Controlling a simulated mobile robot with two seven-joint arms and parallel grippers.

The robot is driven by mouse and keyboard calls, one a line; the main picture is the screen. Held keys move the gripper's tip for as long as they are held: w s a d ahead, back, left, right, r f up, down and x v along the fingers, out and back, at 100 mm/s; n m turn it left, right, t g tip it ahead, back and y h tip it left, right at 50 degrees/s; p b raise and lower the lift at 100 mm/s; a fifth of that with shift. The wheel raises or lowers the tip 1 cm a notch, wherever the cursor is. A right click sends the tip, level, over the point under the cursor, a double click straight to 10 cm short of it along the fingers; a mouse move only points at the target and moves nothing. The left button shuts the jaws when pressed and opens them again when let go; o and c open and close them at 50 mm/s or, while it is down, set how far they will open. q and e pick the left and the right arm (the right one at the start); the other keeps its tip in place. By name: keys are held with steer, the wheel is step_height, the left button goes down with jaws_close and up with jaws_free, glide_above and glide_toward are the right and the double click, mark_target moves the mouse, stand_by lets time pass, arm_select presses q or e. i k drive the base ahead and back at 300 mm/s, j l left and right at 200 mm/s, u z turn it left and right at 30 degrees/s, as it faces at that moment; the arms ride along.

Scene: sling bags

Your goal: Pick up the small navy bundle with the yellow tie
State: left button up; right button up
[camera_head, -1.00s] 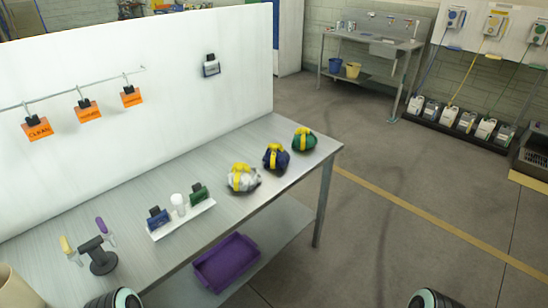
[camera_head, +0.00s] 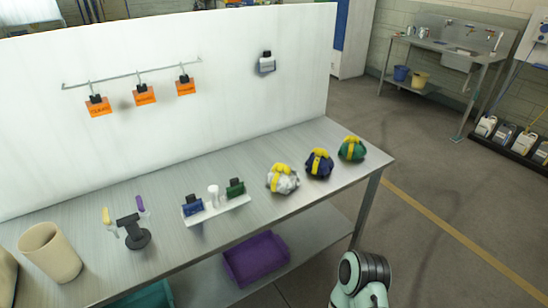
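The small navy bundle (camera_head: 319,165) with a yellow tie sits on the metal table (camera_head: 168,208) toward its right end. It stands between a grey-white bundle (camera_head: 283,179) with a yellow tie on its left and a green bundle (camera_head: 351,149) with a yellow tie on its right. The three bundles are close together, and nothing covers the navy one. A rounded pale-green and dark part of my arm shows at the bottom right, off the table's front side. Neither gripper's fingers are in view.
A white tray (camera_head: 238,203) holds a blue and a green clip and a white item. A black stand (camera_head: 135,232) and a beige cup (camera_head: 50,252) are farther left. A white panel (camera_head: 230,100) backs the table. A purple bin (camera_head: 256,260) is on the lower shelf. Floor right of the table is clear.

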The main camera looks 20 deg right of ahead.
mark_target(320, 163)
steer(key=l+u, duration=1)
steer(key=l, duration=0.2)
steer(key=k+l+u, duration=0.15)
steer(key=l, duration=0.25)
steer(key=k+l+u, duration=0.15)
steer(key=l, duration=0.2)
steer(key=k+l, duration=0.1)
steer(key=l, duration=0.25)
steer(key=k+l, duration=0.1)
steer(key=l, duration=0.25)
steer(key=k+l+u, duration=0.1)
steer(key=l, duration=0.2)
